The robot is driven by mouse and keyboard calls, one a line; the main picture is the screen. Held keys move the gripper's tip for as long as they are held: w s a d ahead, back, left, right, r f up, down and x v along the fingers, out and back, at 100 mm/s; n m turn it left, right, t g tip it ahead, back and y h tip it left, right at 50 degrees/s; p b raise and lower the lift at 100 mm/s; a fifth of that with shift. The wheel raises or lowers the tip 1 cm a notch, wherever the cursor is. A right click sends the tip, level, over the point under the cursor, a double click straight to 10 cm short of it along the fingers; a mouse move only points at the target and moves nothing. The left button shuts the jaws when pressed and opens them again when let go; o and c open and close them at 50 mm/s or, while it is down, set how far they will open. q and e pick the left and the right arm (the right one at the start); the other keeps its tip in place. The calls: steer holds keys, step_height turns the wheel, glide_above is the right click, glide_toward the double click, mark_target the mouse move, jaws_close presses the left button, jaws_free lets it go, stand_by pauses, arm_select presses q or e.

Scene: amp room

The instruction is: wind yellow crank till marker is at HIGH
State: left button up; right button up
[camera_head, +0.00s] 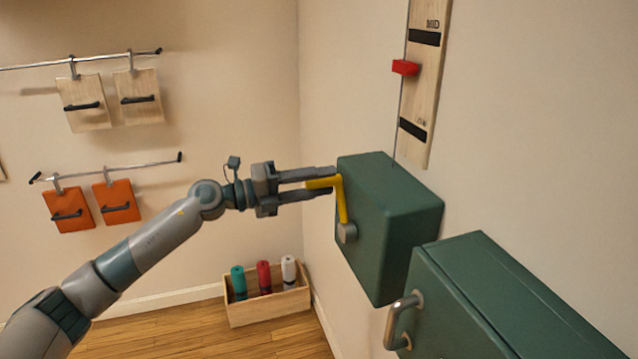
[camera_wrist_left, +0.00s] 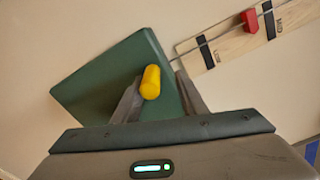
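The yellow crank (camera_head: 343,205) sits on the near face of a green box (camera_head: 385,235) on the wall, its arm pointing up from a grey hub. My left gripper (camera_head: 334,180) is open around the crank's handle, one finger above and one below. In the left wrist view the yellow handle (camera_wrist_left: 151,82) lies between the fingers, with a visible gap to the right finger. The red marker (camera_head: 405,68) is on the wooden scale (camera_head: 416,90), between the MID and LOW bands. HIGH is out of view. My right gripper is not in view.
A second green box (camera_head: 490,300) with a metal handle (camera_head: 398,320) stands at the lower right. A wooden crate (camera_head: 270,308) with several bottles is on the floor. Wooden and orange boards hang from rails on the left wall.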

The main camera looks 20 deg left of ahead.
arm_select(q)
steer(key=shift+f, duration=0.2)
